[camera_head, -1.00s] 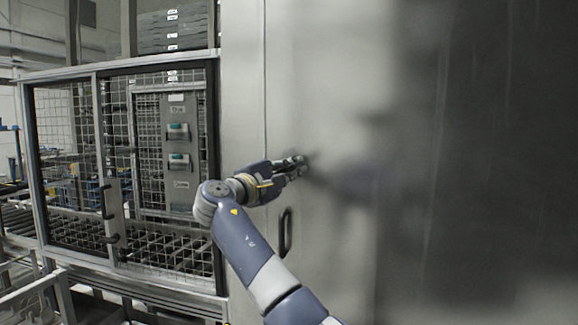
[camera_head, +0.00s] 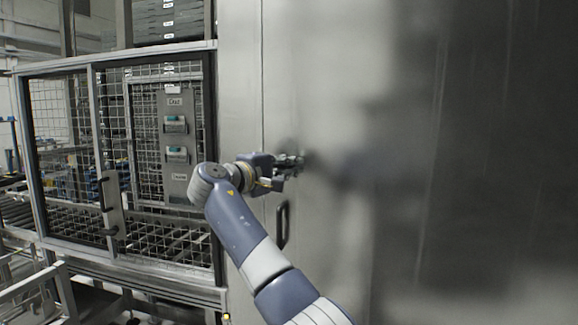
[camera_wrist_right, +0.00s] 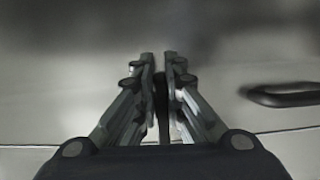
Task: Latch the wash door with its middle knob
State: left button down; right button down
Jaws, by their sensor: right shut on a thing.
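The wash door (camera_head: 345,100) is a large grey metal panel filling the right of the head view. My right gripper (camera_head: 298,160) is at its left part, near the door's vertical seam. In the right wrist view the gripper (camera_wrist_right: 159,62) has its two fingers close together on a narrow dark piece (camera_wrist_right: 161,100), which I take to be the middle knob. The fingers hide most of it. A black bar handle (camera_head: 283,225) is on the panel below the gripper, and it also shows at the right of the wrist view (camera_wrist_right: 285,95). My left gripper does not show.
A mesh-fenced frame (camera_head: 95,160) with a black-handled gate stands at the left. A roller conveyor (camera_head: 160,240) runs behind the mesh. My right arm crosses in front of the door's lower left.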

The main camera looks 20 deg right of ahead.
jog(key=shift+f, duration=0.1)
jog(key=c, duration=1.7)
grip_release()
jog(key=shift+w, duration=0.1)
jog(key=v, duration=1.2)
jog(key=shift+f, duration=0.1)
